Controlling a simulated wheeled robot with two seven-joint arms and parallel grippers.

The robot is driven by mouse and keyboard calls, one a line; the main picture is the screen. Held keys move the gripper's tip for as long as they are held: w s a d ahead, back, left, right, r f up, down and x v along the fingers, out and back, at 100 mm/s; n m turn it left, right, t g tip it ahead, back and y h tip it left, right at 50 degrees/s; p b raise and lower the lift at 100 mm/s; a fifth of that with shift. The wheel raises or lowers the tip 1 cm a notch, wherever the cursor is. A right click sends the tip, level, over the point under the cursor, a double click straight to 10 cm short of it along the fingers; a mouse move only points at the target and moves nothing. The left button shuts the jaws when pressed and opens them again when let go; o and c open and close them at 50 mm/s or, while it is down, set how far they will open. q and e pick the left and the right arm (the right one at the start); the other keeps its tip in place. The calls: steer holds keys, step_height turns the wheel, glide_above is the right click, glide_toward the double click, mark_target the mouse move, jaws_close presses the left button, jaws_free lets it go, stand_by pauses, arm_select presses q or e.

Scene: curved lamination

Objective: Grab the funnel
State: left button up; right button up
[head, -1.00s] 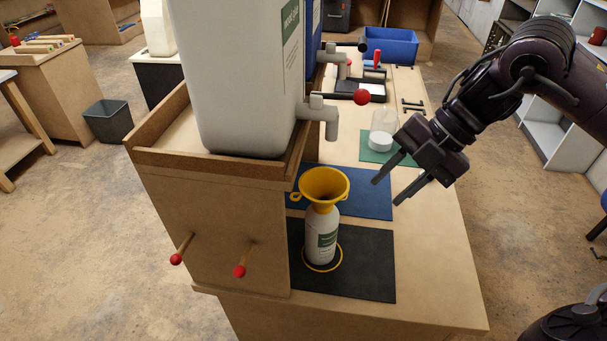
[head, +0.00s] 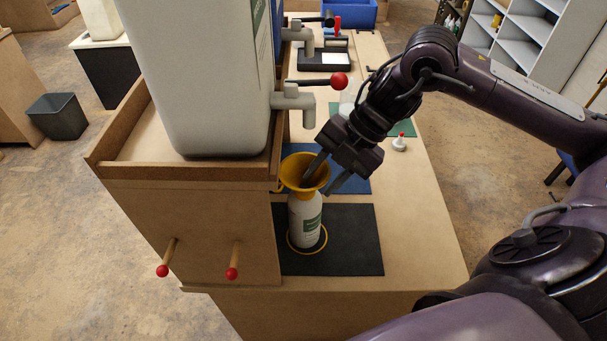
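The bottle stands inside a yellow ring on a black mat. My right gripper (head: 318,180) is at the funnel's right side with its fingers apart. One finger reaches over the funnel's mouth and the other is outside its right rim. I cannot tell whether either finger touches the funnel. My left gripper is not in view.
A large white container (head: 200,80) stands on a wooden stand left of the funnel. Its grey tap (head: 295,100) with a red-knobbed lever is above and behind the funnel. A small white cap with a red tip (head: 399,143) stands on the bench at right. The bench's front right is clear.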

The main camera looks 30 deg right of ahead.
steer(key=shift+s, duration=0.1)
steer(key=c, duration=0.7)
jaws_close()
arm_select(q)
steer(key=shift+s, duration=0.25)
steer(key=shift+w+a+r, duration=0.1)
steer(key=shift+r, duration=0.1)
arm_select(e)
steer(key=shift+r, duration=0.25)
